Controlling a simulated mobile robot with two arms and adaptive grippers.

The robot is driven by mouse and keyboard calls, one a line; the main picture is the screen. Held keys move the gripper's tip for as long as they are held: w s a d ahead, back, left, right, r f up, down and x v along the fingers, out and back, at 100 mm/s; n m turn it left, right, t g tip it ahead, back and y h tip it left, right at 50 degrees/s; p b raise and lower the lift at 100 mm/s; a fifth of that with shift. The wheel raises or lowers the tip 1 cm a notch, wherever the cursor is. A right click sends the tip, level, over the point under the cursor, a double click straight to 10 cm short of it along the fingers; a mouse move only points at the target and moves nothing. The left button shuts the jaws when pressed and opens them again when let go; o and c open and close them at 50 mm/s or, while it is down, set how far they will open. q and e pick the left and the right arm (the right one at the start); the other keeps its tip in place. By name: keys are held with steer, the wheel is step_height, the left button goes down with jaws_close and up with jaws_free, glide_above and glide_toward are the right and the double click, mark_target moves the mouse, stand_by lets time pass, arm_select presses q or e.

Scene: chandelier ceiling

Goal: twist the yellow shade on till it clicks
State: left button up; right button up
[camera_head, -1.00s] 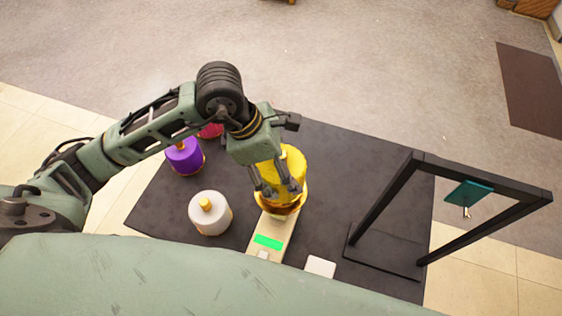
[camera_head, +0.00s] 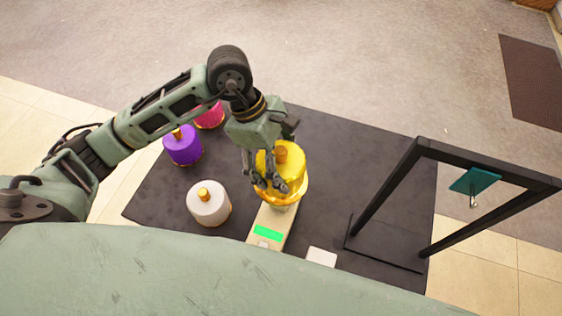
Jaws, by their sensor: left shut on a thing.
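The yellow shade (camera_head: 292,162), with an orange-brown knob on top, is at the far end of a beige block (camera_head: 272,218) with a green display. My left gripper (camera_head: 266,186) is over the near left side of the shade, its fingers shut on it. The shade looks slightly tilted, and a pale gap shows below its rim; I cannot tell whether it touches the block. A black stand (camera_head: 385,187) on the right carries a teal plate (camera_head: 475,180) with a small metal fitting (camera_head: 473,201) hanging below. My right gripper is not in view.
A white shade (camera_head: 209,207), a purple shade (camera_head: 183,148) and a pink shade (camera_head: 210,117) stand on the left of the dark table (camera_head: 330,150). A small white block (camera_head: 321,257) lies near the front. The table between the yellow shade and the stand is clear.

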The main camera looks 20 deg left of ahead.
mark_target(283, 154)
arm_select(q)
steer(key=shift+f+m+g+y+b, duration=0.15)
steer(key=shift+m+g+b, duration=0.3)
steer(key=shift+m+b, duration=0.8)
steer(key=shift+m+g+y+b, duration=0.15)
steer(key=shift+m+g+b, duration=0.3)
steer(key=shift+m+b, duration=0.8)
steer(key=shift+m+g+y+b, duration=0.3)
steer(key=shift+m+g+b, duration=0.2)
steer(key=shift+m+b, duration=1)
steer(key=shift+r, duration=0.2)
steer(key=o, duration=1.6)
steer(key=shift+c, duration=0.2)
steer(key=shift+o, duration=0.4)
steer(key=shift+r+p, duration=1.45)
steer(key=shift+r, duration=2.3)
